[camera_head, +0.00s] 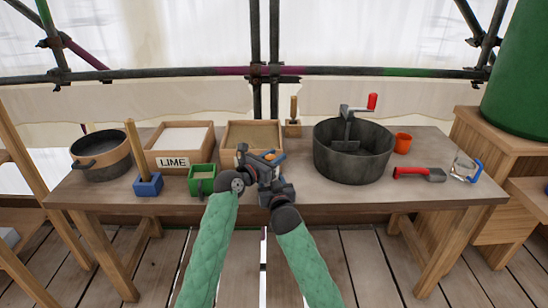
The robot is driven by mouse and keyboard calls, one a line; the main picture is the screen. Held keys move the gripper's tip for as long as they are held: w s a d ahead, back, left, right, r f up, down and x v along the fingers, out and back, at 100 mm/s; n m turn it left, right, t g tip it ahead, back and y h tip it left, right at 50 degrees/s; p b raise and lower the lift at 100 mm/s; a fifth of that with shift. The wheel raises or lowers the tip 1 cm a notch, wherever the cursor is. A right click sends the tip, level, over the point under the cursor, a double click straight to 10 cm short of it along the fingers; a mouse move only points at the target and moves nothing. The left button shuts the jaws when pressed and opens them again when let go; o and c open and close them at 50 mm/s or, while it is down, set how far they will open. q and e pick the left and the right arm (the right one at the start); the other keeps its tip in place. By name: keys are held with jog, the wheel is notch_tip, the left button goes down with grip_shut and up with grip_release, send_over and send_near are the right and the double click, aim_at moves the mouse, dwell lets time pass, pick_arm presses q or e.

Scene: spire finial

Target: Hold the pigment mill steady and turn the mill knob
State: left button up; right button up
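My two arms reach up from the bottom centre and their grippers meet over the table's front edge. My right gripper (272,178) is just below and touching or very near the left one. The fingers overlap in dark grey, so I cannot make out their gaps.
A large dark tub (352,165) with a red-handled crank (372,101) stands to the right. A lime box (172,162), green box (202,180), blue-based tool (148,185), black pot (100,170), orange cup (403,142) and red-handled trowel (420,173) share the wooden table (330,196).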

pick_arm(q)
jog(key=shift+m+g+h, duration=0.4)
jog(key=shift+h, duration=0.1)
jog(key=m+g+h, duration=0.2)
jog(key=g, duration=0.1)
jog(key=shift+s+d+f, duration=0.1)
jog(key=shift+s, duration=0.05)
jog(key=shift+s+d+m+g+h, duration=0.1)
jog(key=shift+m+g+h, duration=0.45)
jog(key=shift+m+g, duration=0.35)
jog(key=shift+s+d+m+g+h, duration=0.1)
jog(key=shift+m+g+h, duration=0.55)
jog(key=shift+g, duration=0.45)
jog(key=o, duration=1)
jog(key=v, duration=1.2)
jog(key=shift+a, duration=0.1)
